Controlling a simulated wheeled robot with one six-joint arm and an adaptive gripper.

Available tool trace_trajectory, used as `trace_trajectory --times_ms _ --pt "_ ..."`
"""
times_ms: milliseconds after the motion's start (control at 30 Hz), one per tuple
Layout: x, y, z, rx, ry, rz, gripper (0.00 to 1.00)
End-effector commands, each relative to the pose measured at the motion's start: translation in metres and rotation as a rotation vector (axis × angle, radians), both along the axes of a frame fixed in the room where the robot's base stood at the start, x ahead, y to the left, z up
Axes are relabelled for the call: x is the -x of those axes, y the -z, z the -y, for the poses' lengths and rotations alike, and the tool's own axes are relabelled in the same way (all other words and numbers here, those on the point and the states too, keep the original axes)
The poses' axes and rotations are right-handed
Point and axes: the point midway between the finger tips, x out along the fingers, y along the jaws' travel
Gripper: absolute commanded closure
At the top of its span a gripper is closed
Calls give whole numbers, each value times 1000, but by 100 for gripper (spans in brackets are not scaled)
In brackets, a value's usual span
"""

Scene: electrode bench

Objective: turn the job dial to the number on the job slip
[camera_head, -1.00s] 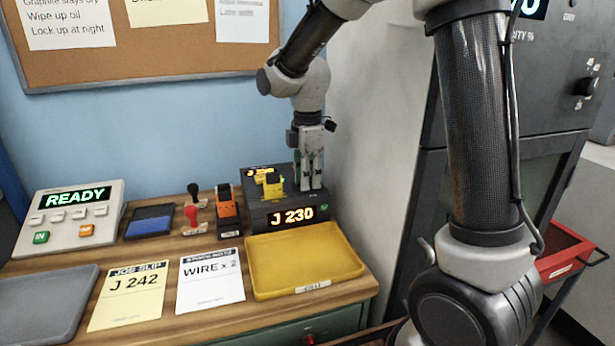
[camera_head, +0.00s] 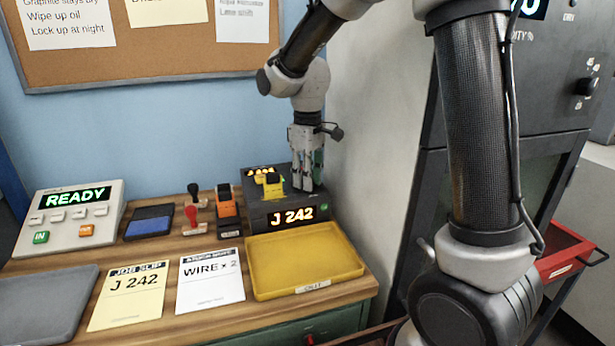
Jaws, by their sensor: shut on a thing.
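The job slip (camera_head: 127,298) lies flat on the bench front and reads J 242. The dark job dial box (camera_head: 255,214) stands at the back right of the bench. Its lit display (camera_head: 292,216) reads J 242. My gripper (camera_head: 305,186) points down over the right part of the box top, with its fingers shut on the dial there. The dial itself is mostly hidden by the fingers. A yellow part (camera_head: 272,184) sits on the box top just left of my gripper.
A yellow tray (camera_head: 305,290) lies in front of the box, beside a WIRE x 2 sheet (camera_head: 210,283). An orange-and-black stamp (camera_head: 227,205), red and black hand stamps, a blue pad (camera_head: 150,222) and a READY panel (camera_head: 72,216) stand to the left.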

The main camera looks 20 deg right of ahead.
Motion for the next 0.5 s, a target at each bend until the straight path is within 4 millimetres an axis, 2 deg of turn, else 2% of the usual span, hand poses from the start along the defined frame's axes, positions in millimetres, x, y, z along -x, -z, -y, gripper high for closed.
trace_trajectory --times_ms 200,500 --pt "-1 -1 0 0 179 2 97" --pt "-1 -1 0 0 350 2 97"
